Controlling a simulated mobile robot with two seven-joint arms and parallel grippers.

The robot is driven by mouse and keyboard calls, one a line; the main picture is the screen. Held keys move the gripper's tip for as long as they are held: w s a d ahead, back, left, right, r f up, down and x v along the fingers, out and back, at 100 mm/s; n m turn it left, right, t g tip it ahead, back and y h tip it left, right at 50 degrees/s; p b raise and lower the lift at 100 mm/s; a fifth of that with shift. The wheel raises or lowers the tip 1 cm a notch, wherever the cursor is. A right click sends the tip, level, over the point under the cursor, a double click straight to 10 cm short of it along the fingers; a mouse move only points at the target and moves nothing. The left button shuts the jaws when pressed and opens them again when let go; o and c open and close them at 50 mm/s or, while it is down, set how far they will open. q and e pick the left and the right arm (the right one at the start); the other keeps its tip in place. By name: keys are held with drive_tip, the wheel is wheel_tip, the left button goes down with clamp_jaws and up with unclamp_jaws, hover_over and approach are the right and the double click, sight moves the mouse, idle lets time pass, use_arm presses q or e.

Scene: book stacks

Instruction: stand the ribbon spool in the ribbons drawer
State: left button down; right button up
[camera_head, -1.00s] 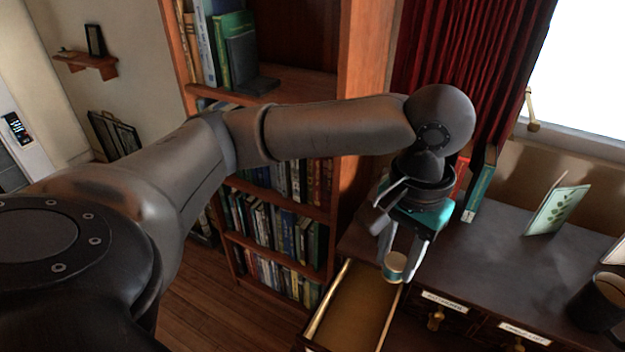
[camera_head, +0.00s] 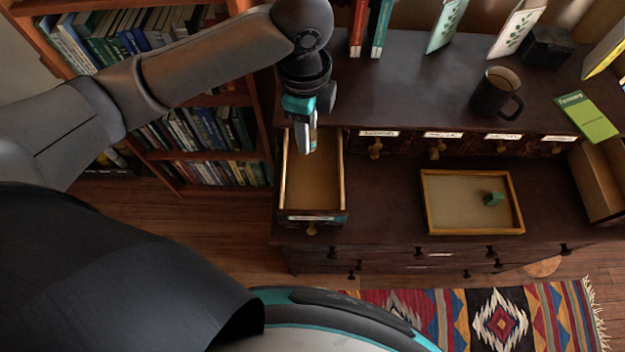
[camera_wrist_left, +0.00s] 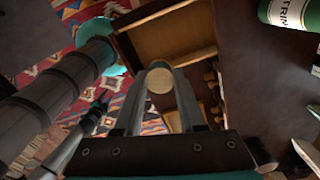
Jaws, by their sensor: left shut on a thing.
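My left gripper (camera_head: 304,140) points down over the back part of the open drawer (camera_head: 345,185) at the cabinet's left end. It is shut on the ribbon spool, whose pale round end (camera_wrist_left: 160,80) shows between the fingertips in the left wrist view. In the head view the fingers mostly hide the spool. The open drawer has a tan floor, looks empty where I see it, and carries a front label too small to read. Its wooden walls also show in the left wrist view (camera_wrist_left: 160,12).
Closed labelled drawers (camera_head: 440,146) run to the right. A shallow tray (camera_head: 430,205) with a small green thing (camera_head: 492,198) lies on the lower ledge. A dark mug (camera_head: 497,95), cards and books stand on the top. A bookcase (camera_head: 262,100) is close on the left.

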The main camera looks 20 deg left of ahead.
use_arm(q)
drive_tip(key=m, duration=0.2)
drive_tip(key=f+m+p, duration=0.1)
drive_tip(key=d+m, duration=0.1)
drive_tip(key=m, duration=0.1)
drive_tip(key=shift+s+f+m, duration=0.3)
drive_tip(key=shift+s+f, duration=0.1)
drive_tip(key=b, duration=0.3)
hover_over(312, 197)
wheel_tip(312, 197, down, 15)
drive_tip(key=shift+r, duration=0.15)
drive_tip(key=shift+f+b, duration=0.85)
drive_tip(key=shift+f, duration=1.85)
drive_tip(key=c, duration=0.5)
unclamp_jaws()
drive_tip(key=shift+f, duration=0.15)
wheel_tip(312, 197, up, 12)
drive_tip(key=p, duration=0.3)
drive_tip(key=shift+r, duration=0.2)
